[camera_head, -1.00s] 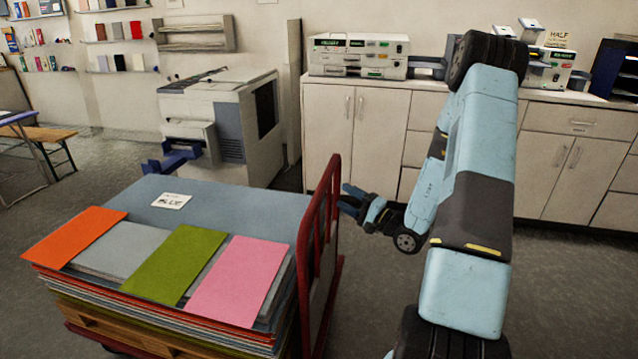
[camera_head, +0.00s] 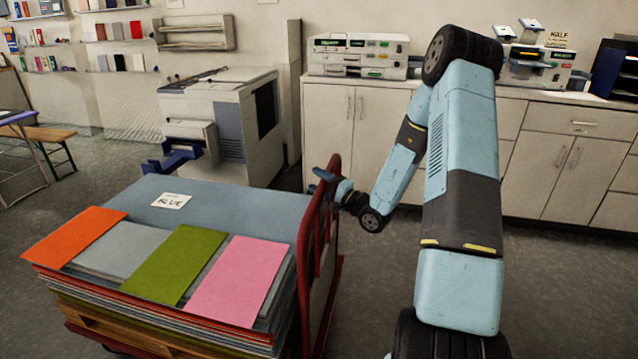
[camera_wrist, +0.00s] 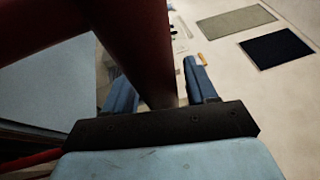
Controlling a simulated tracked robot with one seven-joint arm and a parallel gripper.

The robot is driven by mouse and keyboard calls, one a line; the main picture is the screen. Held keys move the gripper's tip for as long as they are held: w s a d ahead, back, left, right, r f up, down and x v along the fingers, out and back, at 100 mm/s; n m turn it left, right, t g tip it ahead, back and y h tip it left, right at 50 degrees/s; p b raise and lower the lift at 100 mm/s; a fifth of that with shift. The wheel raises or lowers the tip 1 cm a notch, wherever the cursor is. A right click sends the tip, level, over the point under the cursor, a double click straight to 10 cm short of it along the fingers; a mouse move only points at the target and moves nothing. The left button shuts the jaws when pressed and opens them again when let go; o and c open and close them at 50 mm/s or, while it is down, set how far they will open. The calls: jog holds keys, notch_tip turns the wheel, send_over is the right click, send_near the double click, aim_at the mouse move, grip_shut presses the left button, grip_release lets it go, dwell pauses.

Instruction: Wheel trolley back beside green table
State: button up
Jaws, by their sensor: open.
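The trolley's red upright handle (camera_head: 334,272) stands at the right end of its load in the head view. The load is a stack of coloured boards with orange, grey, green and pink sheets on top. My gripper (camera_head: 324,175) is at the top of the handle, coming from the right. In the wrist view, the blue fingers of my gripper (camera_wrist: 155,75) are apart, one on each side of the dark red handle bar (camera_wrist: 142,40). I cannot tell whether they touch it. I can make out no green table.
A white printer-like machine (camera_head: 235,120) stands behind the trolley. Pale cabinets (camera_head: 355,125) with devices on top line the back wall. A table and an orange-brown bench (camera_head: 45,134) are at the far left.

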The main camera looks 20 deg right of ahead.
grip_shut()
dwell(0.4)
jog(key=shift+s+f, duration=0.1)
